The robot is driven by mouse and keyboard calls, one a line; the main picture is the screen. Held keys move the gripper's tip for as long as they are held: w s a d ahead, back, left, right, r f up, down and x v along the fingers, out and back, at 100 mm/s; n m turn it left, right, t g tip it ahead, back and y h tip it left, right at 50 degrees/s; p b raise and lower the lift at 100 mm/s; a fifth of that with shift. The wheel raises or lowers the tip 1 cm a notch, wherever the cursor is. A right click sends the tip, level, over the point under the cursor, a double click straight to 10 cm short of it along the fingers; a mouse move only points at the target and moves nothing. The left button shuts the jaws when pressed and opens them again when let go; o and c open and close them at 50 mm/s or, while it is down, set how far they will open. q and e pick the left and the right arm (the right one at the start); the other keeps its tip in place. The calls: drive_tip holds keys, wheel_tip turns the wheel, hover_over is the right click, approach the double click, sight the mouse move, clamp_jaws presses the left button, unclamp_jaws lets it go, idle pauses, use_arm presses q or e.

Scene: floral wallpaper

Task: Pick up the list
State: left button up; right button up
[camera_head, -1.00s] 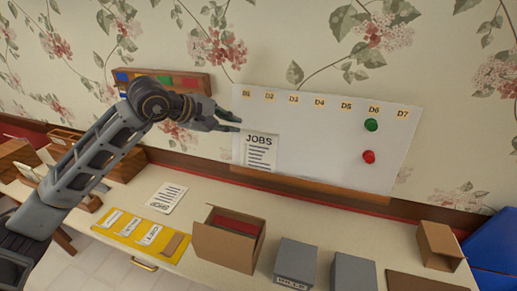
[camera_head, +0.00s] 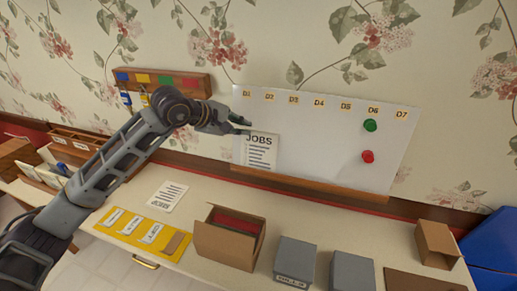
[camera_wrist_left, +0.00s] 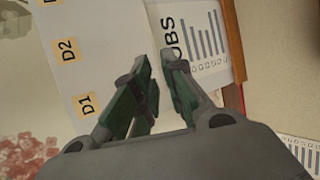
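A white list headed JOBS (camera_head: 259,155) is on the lower left of the whiteboard (camera_head: 320,135), below the D1 and D2 labels. In the wrist view the list (camera_wrist_left: 207,40) shows at the upper right, with its heading partly hidden by a finger. My left gripper (camera_head: 246,124) is at the list's top left edge. In the wrist view its green-padded fingers (camera_wrist_left: 155,62) are partly closed with a narrow gap between them. Whether they touch the paper is unclear. A second printed sheet (camera_head: 167,197) lies flat on the table. My right gripper is out of view.
A wooden rack with coloured squares (camera_head: 163,80) hangs left of the board. Red (camera_head: 368,157) and green (camera_head: 370,125) magnets are on the board. A yellow mat (camera_head: 118,232), an open cardboard box (camera_head: 228,245) and grey boxes (camera_head: 295,258) stand on the table.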

sight(252, 129)
use_arm(q)
drive_tip(key=p+x, duration=0.1)
drive_tip(key=x, duration=0.1)
drive_tip(key=shift+w+d+f, duration=0.1)
drive_tip(key=shift+w+d, duration=0.1)
drive_tip(key=shift+w, duration=0.05)
drive_tip(key=shift+w+d+f, duration=0.3)
drive_tip(key=shift+d+f, duration=0.05)
drive_tip(key=shift+w+f, duration=0.1)
clamp_jaws()
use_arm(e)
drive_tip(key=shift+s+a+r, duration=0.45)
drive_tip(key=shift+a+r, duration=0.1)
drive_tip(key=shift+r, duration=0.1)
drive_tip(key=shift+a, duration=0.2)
